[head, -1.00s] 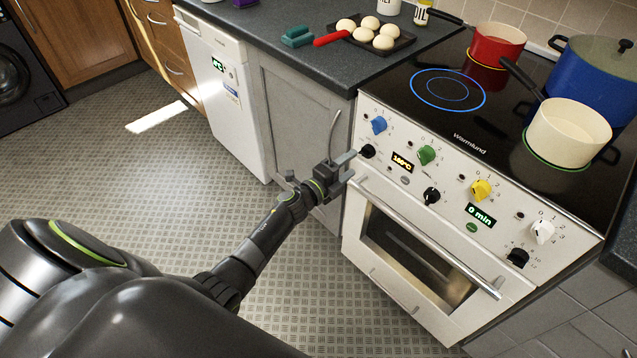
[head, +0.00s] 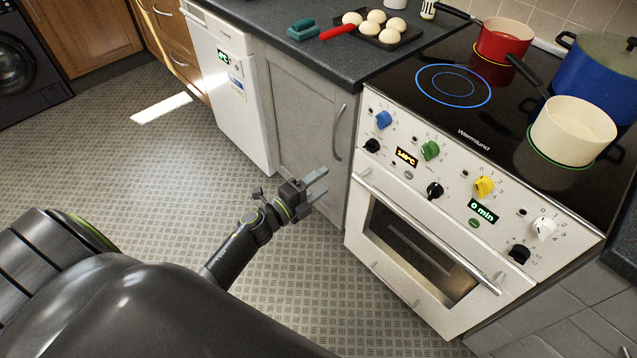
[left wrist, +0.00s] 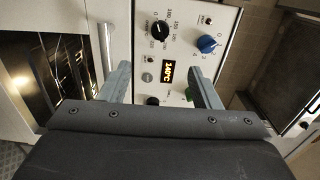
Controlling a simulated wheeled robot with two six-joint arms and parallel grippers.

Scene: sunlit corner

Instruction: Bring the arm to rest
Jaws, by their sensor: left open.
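My left gripper (head: 322,184) is open and empty in the head view. It hangs in the air over the floor, in front of the grey cabinet and left of the oven. It touches nothing that I can see. In the left wrist view its two fingers (left wrist: 158,72) stand apart with nothing between them, facing the stove's control panel (left wrist: 180,50) from a distance. The stove's leftmost black knob (head: 371,145) is clear of the fingers. The panel's orange display (head: 407,157) seems to read 140°C. My right gripper is not in view.
The oven door (head: 420,250) is shut, with a bar handle across its top. A white appliance (head: 230,95) and a grey cabinet (head: 300,125) stand left of it. Pots, including a cream one (head: 572,125), stand on the hob. The floor (head: 150,170) is clear.

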